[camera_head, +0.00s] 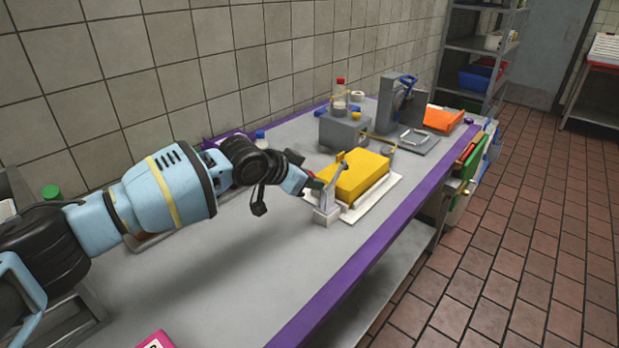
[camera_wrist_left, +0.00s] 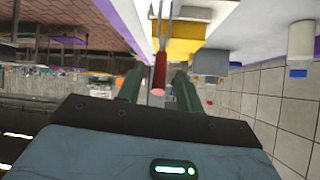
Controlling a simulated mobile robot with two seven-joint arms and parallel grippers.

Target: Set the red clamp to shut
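The red clamp (camera_head: 326,212) stands on the bench at the near end of a yellow block (camera_head: 362,173), with a pale grey base and an upright metal arm. Its red handle (camera_wrist_left: 160,72) shows in the left wrist view, pointing toward my wrist. My left gripper (camera_head: 308,184) is at the clamp. In the left wrist view its two dark fingers (camera_wrist_left: 159,88) stand apart on either side of the handle, with a gap on both sides. The gripper hides part of the handle in the head view. My right gripper is not in view.
The yellow block lies on a white board (camera_head: 392,187). Behind it are a grey box (camera_head: 343,131) with a bottle, a grey machine (camera_head: 392,105) and an orange tray (camera_head: 443,119). A tiled wall runs along the back. The bench's near middle is clear.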

